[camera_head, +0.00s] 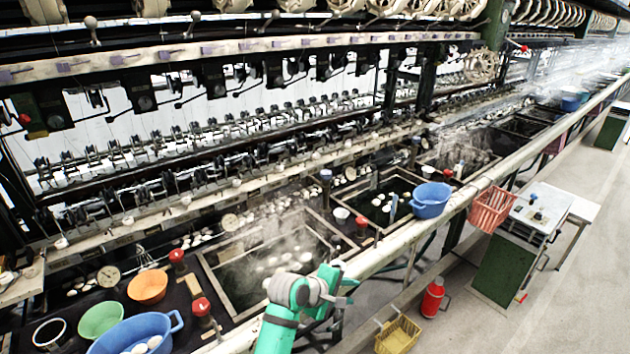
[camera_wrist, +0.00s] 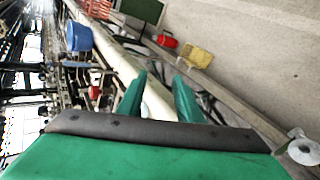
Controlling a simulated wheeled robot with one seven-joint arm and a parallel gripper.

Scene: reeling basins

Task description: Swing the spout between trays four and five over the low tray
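Steaming dark trays run along the bench in the head view. The nearer one (camera_head: 215,270) has a square wooden frame and pale cocoons in the water. A second framed tray (camera_head: 372,212) lies beyond it, beside a blue basin. Red-topped fittings (camera_head: 201,307) and (camera_head: 361,222) stand near the trays; I cannot tell which part is the task's spout, nor which trays are four and five. My gripper (camera_wrist: 159,76) is open and empty in the wrist view, its green fingers apart over the pale front rail. In the head view my arm is in front of the nearer tray's right corner.
A pale rail (camera_head: 480,185) runs along the bench front. A blue basin (camera_head: 430,200) and a red basket (camera_head: 491,209) sit by it. A red canister (camera_head: 433,298) and yellow basket (camera_head: 398,335) stand below. Blue, green and orange bowls (camera_head: 147,287) crowd the near left.

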